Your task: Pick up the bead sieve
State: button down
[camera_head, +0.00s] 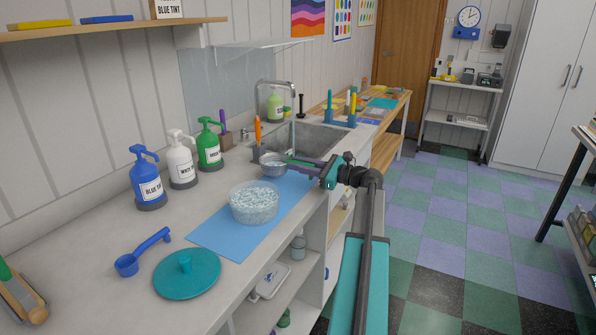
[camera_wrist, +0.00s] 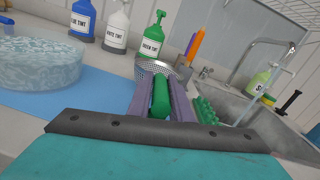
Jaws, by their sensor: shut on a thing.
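The bead sieve (camera_head: 273,166) is a small grey metal bowl, near the sink's front left edge and beyond the clear tub in the head view. In the wrist view its perforated bowl (camera_wrist: 152,67) lies past the fingertips, and its green handle (camera_wrist: 161,98) runs between the two purple fingers. My gripper (camera_head: 296,162) is shut on that handle, reaching in from the right. Whether the sieve touches the counter is hard to tell. The clear tub (camera_head: 254,207), full of pale beads, stands on the blue mat (camera_head: 222,236).
Blue (camera_head: 146,180), white (camera_head: 181,160) and green (camera_head: 209,145) pump bottles line the wall. The sink (camera_head: 305,140) with its tap is beyond the sieve. A teal lid (camera_head: 187,278) and blue scoop (camera_head: 140,254) lie at the near counter. Checkered floor is open to the right.

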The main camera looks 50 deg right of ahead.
jog(key=shift+r, duration=0.8)
jog(key=a+r+v, duration=0.1)
jog(key=v, duration=1.5)
jog(key=shift+s+a, duration=0.3)
jog(key=shift+r, duration=0.1)
